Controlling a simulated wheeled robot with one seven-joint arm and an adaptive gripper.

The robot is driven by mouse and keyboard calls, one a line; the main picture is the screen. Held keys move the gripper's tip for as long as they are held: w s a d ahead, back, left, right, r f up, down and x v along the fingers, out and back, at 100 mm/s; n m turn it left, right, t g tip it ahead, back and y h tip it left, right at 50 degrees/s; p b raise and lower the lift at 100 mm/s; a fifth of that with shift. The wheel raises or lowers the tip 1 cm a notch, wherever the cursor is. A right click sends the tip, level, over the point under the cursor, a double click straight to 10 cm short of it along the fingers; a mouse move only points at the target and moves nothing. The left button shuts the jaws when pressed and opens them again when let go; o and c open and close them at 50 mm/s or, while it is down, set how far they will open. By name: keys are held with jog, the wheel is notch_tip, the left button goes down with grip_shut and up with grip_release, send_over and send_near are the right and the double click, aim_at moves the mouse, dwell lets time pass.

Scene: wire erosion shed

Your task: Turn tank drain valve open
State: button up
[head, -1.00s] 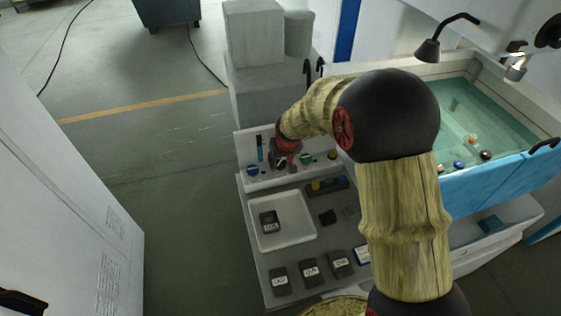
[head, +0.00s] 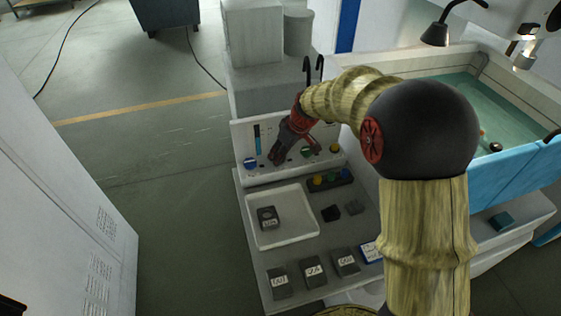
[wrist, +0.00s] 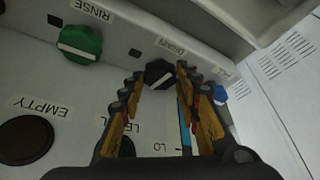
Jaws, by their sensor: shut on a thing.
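A black knob (wrist: 158,74) sits on the white control panel (wrist: 75,85) under a small label that looks like "DRAIN", though it is hard to read. My gripper (wrist: 160,76) reaches down to the panel with one finger on each side of this knob and is shut on it. In the head view my gripper (head: 275,157) hides the knob, between the blue knob (head: 250,163) and the green knob (head: 306,152).
The green knob labelled RINSE (wrist: 80,44) and the blue knob (wrist: 219,93) flank my fingers. A brown round part marked EMPTY (wrist: 26,139) and a blue level strip (wrist: 185,138) are close by. A white tray (head: 311,208) and a water tank (head: 520,175) stand near.

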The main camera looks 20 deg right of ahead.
jog(key=shift+n+g+y+b, duration=0.35)
jog(key=shift+n+b, duration=0.55)
jog(key=shift+n, duration=0.4)
jog(key=o, duration=1.2)
jog(key=shift+c, duration=0.2)
